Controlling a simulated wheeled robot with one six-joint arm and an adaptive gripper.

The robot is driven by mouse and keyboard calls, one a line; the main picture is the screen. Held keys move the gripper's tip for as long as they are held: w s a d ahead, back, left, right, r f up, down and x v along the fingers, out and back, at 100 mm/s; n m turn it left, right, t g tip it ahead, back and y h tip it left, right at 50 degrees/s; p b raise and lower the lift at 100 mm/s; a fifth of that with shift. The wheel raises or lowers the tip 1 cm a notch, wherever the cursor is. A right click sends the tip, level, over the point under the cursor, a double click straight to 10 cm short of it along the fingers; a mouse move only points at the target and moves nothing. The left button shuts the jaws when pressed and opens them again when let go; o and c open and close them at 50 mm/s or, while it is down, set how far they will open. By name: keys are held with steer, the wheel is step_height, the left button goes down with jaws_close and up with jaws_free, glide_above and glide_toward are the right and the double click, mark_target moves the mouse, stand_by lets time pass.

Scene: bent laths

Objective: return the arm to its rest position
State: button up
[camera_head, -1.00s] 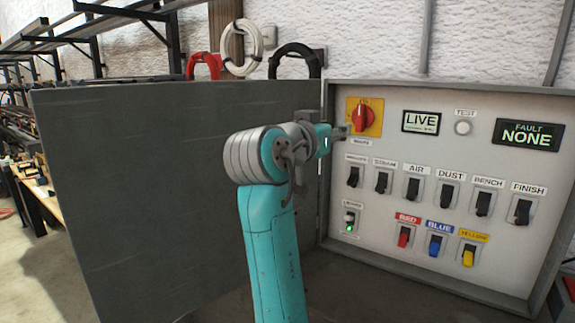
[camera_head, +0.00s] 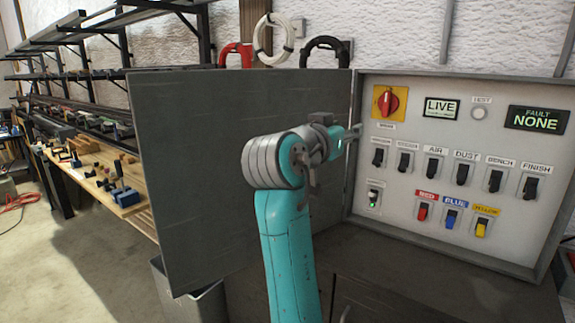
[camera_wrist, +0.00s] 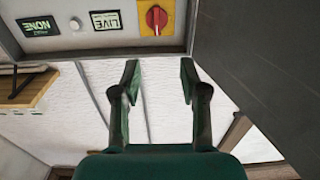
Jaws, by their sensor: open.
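My gripper (camera_wrist: 158,82) is open and empty in the wrist view, with a clear gap between its two fingers. The wrist view appears upside down, with the panel at its top. In the head view my gripper (camera_head: 352,133) is small, at the end of my teal arm, in front of the left edge of the control panel (camera_head: 385,255). The red rotary switch (camera_head: 389,102) on its yellow plate is to the right of the gripper and apart from it. The switch also shows in the wrist view (camera_wrist: 156,17), beyond the fingertips.
The open grey cabinet door (camera_head: 200,180) stands behind and left of my arm. A workbench (camera_head: 115,190) with clamps and a rack (camera_head: 110,60) are at the left. Red, white and black coils hang on the wall. The floor at the far left is mostly clear.

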step_height(320, 180, down, 25)
steer(key=d+n+t+y, duration=0.1)
steer(key=n+t+y, duration=0.1)
steer(key=n+y, duration=0.3)
steer(key=s+d+f+n+y, duration=0.1)
steer(key=s+f+n+y, duration=0.1)
steer(key=s+f, duration=0.75)
steer(key=s+d+f+n+y, duration=0.15)
steer(key=s+f, duration=0.45)
steer(key=f, duration=0.6)
steer(key=s+d+f+g+y, duration=0.1)
steer(key=s+f, duration=0.3)
steer(key=s, duration=0.7)
steer(key=s+d+f+g+y, duration=0.1)
steer(key=s+f, duration=0.4)
steer(key=s, duration=0.5)
steer(key=s+d+r+m, duration=0.1)
steer(key=s+r, duration=0.2)
steer(key=s, duration=0.7)
steer(key=s+r, duration=0.3)
steer(key=s, duration=0.8)
steer(key=shift+d+m, duration=0.35)
steer(key=shift+d, duration=0.05)
